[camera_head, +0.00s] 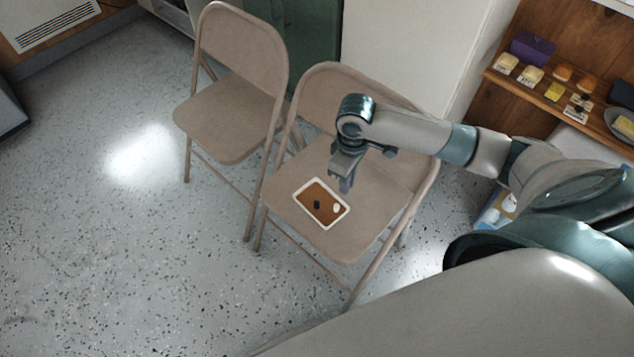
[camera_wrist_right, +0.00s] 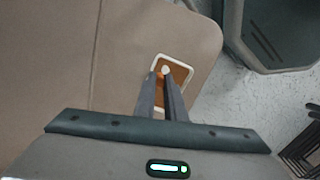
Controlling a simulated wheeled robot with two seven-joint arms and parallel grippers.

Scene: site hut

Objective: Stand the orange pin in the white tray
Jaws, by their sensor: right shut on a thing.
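The white tray (camera_head: 339,223) lies on the seat of the nearer folding chair. It has a white rim and a brown-orange floor, with a small black piece (camera_head: 317,204) and a small white piece (camera_head: 337,208) in it. My right gripper (camera_head: 342,188) points down just above the tray's far right edge. In the right wrist view its fingers (camera_wrist_right: 166,84) are close together over the tray (camera_wrist_right: 188,58) and hide part of it. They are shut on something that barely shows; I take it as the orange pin. I see no orange pin elsewhere. My left gripper is out of view.
The nearer chair's backrest (camera_head: 330,80) rises behind the gripper. A second folding chair (camera_head: 225,118) stands to the left. A wooden shelf (camera_head: 515,88) with small blocks and a purple box (camera_head: 532,48) is at the right. The speckled floor (camera_head: 110,240) at left is clear.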

